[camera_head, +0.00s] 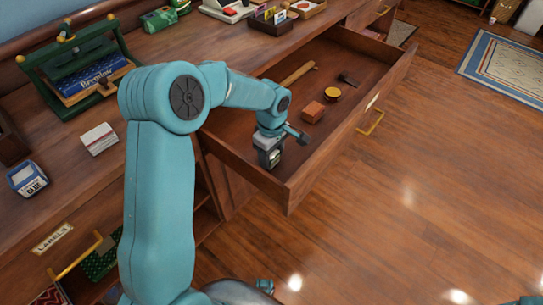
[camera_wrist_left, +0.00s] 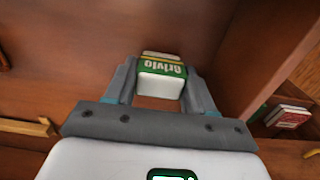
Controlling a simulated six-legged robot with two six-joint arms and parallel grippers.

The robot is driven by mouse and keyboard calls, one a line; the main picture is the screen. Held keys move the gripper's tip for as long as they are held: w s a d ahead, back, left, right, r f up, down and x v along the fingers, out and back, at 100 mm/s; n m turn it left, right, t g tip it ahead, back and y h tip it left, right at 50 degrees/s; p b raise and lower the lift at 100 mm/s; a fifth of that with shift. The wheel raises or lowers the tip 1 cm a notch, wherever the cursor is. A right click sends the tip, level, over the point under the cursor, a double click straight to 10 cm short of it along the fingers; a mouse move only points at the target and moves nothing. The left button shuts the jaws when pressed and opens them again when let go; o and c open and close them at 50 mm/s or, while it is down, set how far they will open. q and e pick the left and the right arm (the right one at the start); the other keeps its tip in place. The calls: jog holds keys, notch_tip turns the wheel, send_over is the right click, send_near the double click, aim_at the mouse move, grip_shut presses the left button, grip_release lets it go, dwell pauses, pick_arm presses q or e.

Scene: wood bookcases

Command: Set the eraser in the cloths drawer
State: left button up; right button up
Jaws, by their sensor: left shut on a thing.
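My left gripper (camera_head: 270,150) is low inside the near end of an open wooden drawer (camera_head: 240,160). In the left wrist view my left gripper (camera_wrist_left: 160,88) is shut on the eraser (camera_wrist_left: 161,78), a small block with a white end and a green printed sleeve. The eraser is between the two grey fingers, with brown drawer wood around it. I cannot tell whether it touches the drawer floor. The drawer's front label is too small to read, so I cannot confirm it as the cloths drawer.
The drawer also holds a reddish-brown block (camera_head: 313,112), a round yellow-topped tin (camera_head: 332,94), a dark-handled tool (camera_head: 348,79) and a wooden rod (camera_head: 297,74). A green press (camera_head: 80,70) and small boxes stand on the counter. A brass-handled front marked LABELS (camera_head: 53,238) is lower left.

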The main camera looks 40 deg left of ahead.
pick_arm(q)
jog(key=shift+f, duration=0.4)
jog(key=shift+r, duration=0.15)
jog(key=o, duration=0.6)
jog(key=shift+f, duration=0.25)
jog(key=o, duration=0.5)
jog(key=shift+c, duration=0.2)
jog(key=shift+r, duration=0.1)
jog(key=shift+r, duration=0.2)
notch_tip(320, 180, up, 12)
jog(key=p, duration=0.2)
